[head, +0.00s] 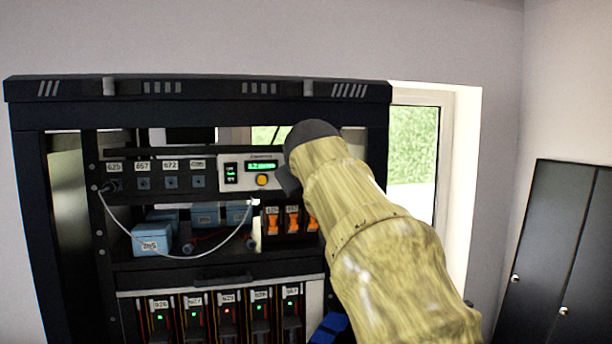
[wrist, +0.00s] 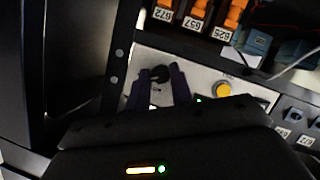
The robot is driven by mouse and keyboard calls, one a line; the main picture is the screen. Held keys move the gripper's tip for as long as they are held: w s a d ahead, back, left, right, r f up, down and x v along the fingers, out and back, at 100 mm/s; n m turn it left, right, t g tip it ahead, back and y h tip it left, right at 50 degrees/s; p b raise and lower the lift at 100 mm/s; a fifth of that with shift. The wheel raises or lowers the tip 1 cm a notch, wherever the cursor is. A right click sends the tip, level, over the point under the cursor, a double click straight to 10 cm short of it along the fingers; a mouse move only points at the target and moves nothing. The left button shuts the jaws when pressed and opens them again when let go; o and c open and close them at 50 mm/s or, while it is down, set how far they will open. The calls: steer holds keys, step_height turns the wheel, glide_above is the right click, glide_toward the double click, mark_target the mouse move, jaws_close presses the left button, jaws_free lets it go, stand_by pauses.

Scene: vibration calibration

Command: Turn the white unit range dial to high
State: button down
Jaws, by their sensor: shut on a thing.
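The white unit (head: 236,184) sits in the upper part of the black rack, with a green display and a yellow button (head: 262,180). My arm covers its right side in the head view, so the dial is hidden there. In the wrist view, which is turned around, the white panel (wrist: 205,74) shows a dark round range dial (wrist: 158,73). My gripper (wrist: 160,79) has its two dark fingers on either side of the dial and is shut on it. The dial's pointer and markings are too small to read.
Several orange switches (head: 272,222) sit below the white unit. Blue boxes (head: 151,240) and a looping white cable (head: 205,255) are on the shelf to the left. The rack's dark side post (wrist: 75,75) is close to my gripper in the wrist view.

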stand_by(0.3)
steer(key=c, duration=1.2)
jaws_free()
steer(key=shift+f, duration=0.1)
steer(key=shift+c, duration=0.2)
steer(key=b+v, duration=0.6)
steer(key=v, duration=1.1)
steer(key=shift+r+b, duration=0.2)
steer(key=shift+b, duration=0.2)
steer(key=shift+s, duration=0.1)
